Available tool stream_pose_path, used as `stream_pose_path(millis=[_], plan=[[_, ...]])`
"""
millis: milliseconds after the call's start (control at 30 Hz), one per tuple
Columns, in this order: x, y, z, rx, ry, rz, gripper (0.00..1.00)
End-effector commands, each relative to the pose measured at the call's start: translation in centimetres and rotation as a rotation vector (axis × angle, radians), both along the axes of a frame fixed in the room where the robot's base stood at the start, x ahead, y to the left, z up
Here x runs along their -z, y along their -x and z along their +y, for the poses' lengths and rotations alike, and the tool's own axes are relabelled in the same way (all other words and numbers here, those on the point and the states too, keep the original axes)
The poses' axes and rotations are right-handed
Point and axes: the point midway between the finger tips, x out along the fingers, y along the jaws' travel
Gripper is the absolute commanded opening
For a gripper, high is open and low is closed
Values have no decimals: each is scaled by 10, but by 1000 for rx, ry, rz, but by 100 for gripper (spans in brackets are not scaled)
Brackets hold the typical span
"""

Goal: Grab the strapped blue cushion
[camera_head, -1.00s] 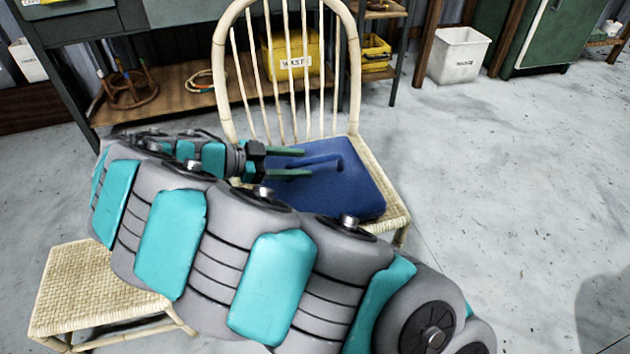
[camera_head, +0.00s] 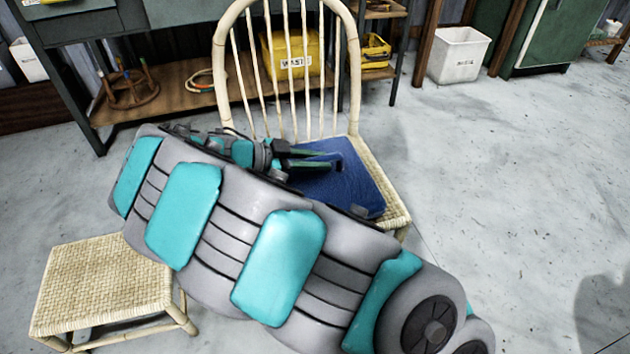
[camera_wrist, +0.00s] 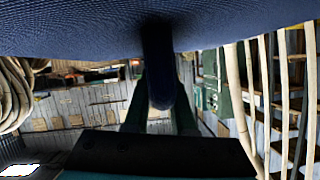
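The blue cushion (camera_head: 343,188) lies on the seat of the rattan chair (camera_head: 398,205), partly hidden behind my arm. Its dark blue strap (camera_head: 338,161) stands up near its far side. My gripper (camera_head: 329,160) is over the cushion, its two green fingers apart and their tips close to the strap. In the wrist view, the cushion (camera_wrist: 80,32) fills the top and the strap (camera_wrist: 160,70) shows in the middle, in line with the gap between the fingers. I cannot tell whether the fingers touch it.
A woven stool (camera_head: 100,282) stands at the lower left, near my arm. The chair's spindle back (camera_head: 218,60) rises behind the cushion. A workbench shelf (camera_head: 165,100) with a yellow bin (camera_head: 275,62) is behind. A white bin (camera_head: 458,55) stands farther back. The floor at right is clear.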

Motion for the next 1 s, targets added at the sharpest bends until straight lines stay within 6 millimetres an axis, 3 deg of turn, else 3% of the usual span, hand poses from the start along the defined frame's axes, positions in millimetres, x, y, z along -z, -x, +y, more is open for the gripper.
stream_pose_path(millis=[200,1000], plan=[[0,0,0,0,0,0,0],[0,0,0,0,0,0,0]])
